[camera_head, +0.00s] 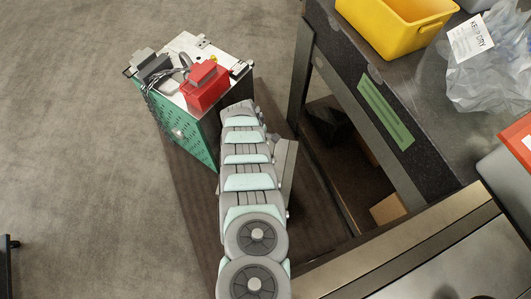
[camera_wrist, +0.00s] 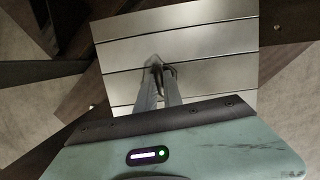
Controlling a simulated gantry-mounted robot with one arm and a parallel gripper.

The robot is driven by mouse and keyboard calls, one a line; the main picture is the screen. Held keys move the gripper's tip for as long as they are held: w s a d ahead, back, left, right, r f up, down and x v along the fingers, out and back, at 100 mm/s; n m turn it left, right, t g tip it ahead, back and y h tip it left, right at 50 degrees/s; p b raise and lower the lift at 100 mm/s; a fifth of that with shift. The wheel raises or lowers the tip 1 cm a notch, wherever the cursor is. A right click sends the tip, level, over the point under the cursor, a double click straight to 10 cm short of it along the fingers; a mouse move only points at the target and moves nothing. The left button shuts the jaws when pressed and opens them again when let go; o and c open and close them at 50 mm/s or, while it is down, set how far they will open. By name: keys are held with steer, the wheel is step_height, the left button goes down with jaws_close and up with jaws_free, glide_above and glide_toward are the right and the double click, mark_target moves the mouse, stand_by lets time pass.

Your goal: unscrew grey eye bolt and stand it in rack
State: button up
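In the wrist view my gripper (camera_wrist: 157,76) points at a grey panelled block (camera_wrist: 205,48) with dark seam lines across it. The two fingers run close together toward their tips. A small dark shape shows at the tips, too blurred to tell whether it is part of the fingers or a bolt between them. I cannot make out the grey eye bolt or the rack for certain in either view. In the head view my arm hides my gripper, and only a pale edge of the panelled block (camera_head: 287,170) shows beside the arm.
A green perforated cart (camera_head: 180,130) carries a red block (camera_head: 205,85), a grey block (camera_head: 152,66) and cables. At right a dark bench (camera_head: 430,165) holds a yellow bin (camera_head: 390,30) and a clear plastic bag (camera_head: 490,70). Open floor (camera_head: 80,150) lies at left.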

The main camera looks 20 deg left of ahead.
steer(key=o, duration=0.5)
steer(key=shift+o, duration=0.2)
steer(key=shift+s, duration=0.1)
